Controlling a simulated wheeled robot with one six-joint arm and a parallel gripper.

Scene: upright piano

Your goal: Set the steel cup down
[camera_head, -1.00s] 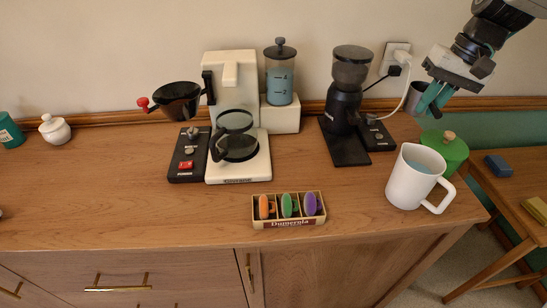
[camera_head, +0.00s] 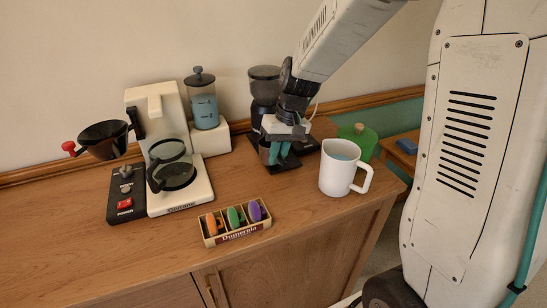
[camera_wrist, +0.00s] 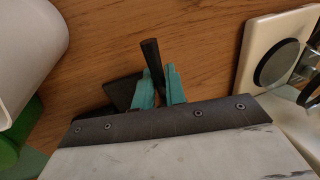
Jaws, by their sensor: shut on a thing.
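The steel cup (camera_head: 264,152) is a small grey cup, mostly hidden behind my fingers in the head view, in front of the black coffee grinder (camera_head: 264,85). My gripper (camera_head: 279,152) points down with its teal fingers beside the cup and is shut on it. In the wrist view my fingertips (camera_wrist: 158,85) close on a narrow dark piece (camera_wrist: 151,60) that seems to be part of the cup. The cup is low, over or near the grinder's dark base. I cannot tell whether its bottom touches anything.
A white pitcher (camera_head: 337,175) stands right of my gripper, with a green canister (camera_head: 362,138) behind it. The coffee maker (camera_head: 166,150) is to the left. A box of coloured pieces (camera_head: 235,223) lies in front. The wooden top (camera_head: 285,210) is clear near the front.

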